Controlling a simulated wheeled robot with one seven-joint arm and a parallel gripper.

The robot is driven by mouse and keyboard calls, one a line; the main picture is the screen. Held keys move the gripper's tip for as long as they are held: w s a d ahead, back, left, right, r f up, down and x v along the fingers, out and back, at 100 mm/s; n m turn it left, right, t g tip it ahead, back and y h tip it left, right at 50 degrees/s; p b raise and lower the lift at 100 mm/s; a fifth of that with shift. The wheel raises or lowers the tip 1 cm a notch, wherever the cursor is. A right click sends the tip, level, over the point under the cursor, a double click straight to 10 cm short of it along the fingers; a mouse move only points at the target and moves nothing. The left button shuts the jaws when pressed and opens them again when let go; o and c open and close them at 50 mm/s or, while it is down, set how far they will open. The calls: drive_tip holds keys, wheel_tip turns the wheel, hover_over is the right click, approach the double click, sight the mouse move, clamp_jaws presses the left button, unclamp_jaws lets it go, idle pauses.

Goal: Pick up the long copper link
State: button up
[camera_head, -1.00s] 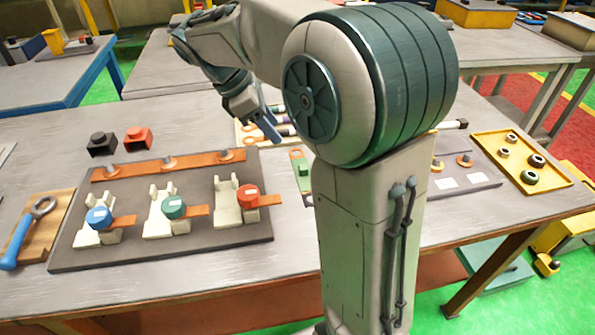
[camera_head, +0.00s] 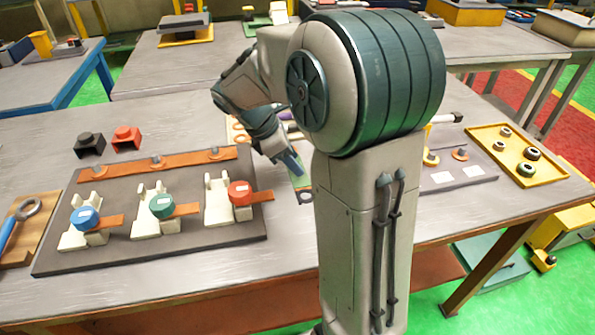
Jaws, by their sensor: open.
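My gripper (camera_head: 291,163) points down near the middle of the table, right of the dark board. It is open, and I see nothing held in it. It is over or beside a small green piece (camera_head: 303,183), partly hidden by it. Orange-copper ring-ended pieces (camera_head: 238,128) lie behind my gripper, mostly hidden by my arm. I cannot tell which of them is the long copper link. A long copper strip (camera_head: 185,160) with several grey posts lies along the back of the dark board (camera_head: 150,253).
Blue, green and red terminals on cream holders stand on the board. Black (camera_head: 90,143) and red (camera_head: 126,138) blocks sit behind it. A yellow tray (camera_head: 474,133) with several rings is at right. My arm hides the table's middle.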

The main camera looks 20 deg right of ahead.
drive_tip(key=shift+d+f, duration=0.2)
drive_tip(key=shift+f, duration=0.15)
clamp_jaws()
